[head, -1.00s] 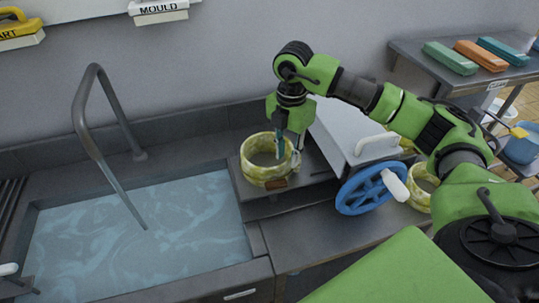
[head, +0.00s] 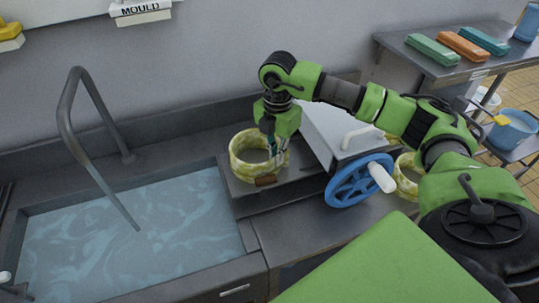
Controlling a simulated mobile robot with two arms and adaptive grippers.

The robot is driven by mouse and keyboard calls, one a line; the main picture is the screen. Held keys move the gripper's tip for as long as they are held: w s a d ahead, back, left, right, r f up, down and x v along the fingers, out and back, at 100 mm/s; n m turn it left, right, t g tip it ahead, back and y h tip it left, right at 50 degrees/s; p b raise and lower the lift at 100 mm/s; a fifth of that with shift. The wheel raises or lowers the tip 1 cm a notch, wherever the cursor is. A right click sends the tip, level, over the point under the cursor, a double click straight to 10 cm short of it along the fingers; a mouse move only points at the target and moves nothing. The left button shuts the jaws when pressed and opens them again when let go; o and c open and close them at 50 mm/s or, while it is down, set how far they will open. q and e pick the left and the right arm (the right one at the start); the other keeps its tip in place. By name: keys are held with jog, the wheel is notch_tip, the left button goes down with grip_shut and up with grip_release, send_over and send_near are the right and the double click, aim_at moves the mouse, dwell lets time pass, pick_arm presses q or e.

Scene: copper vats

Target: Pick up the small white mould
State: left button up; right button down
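A ring-shaped mould (head: 241,160), mottled pale yellow and white, stands on the raised grey ledge right of the basin in the head view. I see no plain white mould for certain; this ring is the nearest small one to my gripper. My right gripper (head: 276,150) points down at the ring's right wall. Its fingers overlap that wall in the picture, and I cannot tell whether they grip it. A small brown tag (head: 265,181) sits at the ring's front. My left gripper is not in view.
A basin of bluish liquid (head: 130,235) with a bent metal pipe (head: 68,120) lies left. A box-like device with a blue handwheel (head: 340,192) stands close right of the ring. Another mottled ring (head: 407,180) is beyond it. A shelf (head: 455,76) holds coloured blocks.

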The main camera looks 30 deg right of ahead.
jog(key=shift+w+r+b, duration=0.1)
jog(key=shift+r+b, duration=1)
jog(key=shift+r, duration=0.1)
jog(key=s+a+r+b, duration=0.2)
jog(key=s+a+r, duration=0.3)
jog(key=s+r, duration=0.5)
jog(key=s, duration=0.3)
jog(key=shift+s+r, duration=0.2)
jog(key=shift+r, duration=0.1)
